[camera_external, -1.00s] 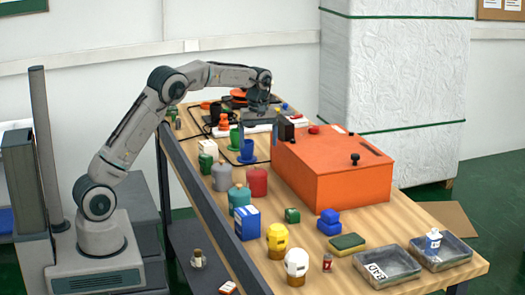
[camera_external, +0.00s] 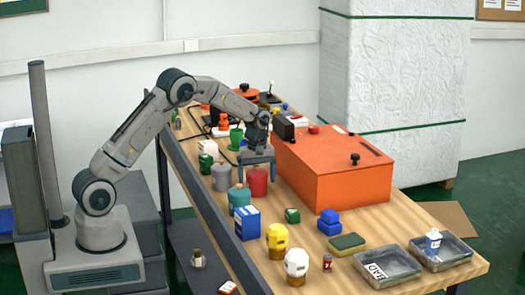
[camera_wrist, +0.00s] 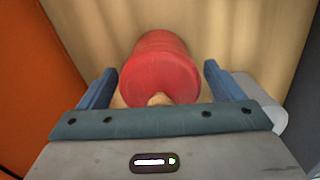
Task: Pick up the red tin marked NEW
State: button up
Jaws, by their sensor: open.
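A red round tin (camera_external: 258,184) with a small light knob on top stands on the wooden table beside the orange box. It fills the middle of the wrist view (camera_wrist: 160,65). No NEW marking is legible on it. My gripper (camera_external: 257,165) is open, pointing down just above and around the tin's top. In the wrist view its two blue fingers (camera_wrist: 159,75) lie to the left and right of the tin, with a gap visible on each side. The tin's lower part is hidden in the wrist view.
A large orange box (camera_external: 335,170) stands close to the right of the tin. A grey tin (camera_external: 221,178) and a teal tin (camera_external: 239,197) stand close by on the left.

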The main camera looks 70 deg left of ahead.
grip_shut()
jog(key=shift+r, duration=0.1)
dwell(0.6)
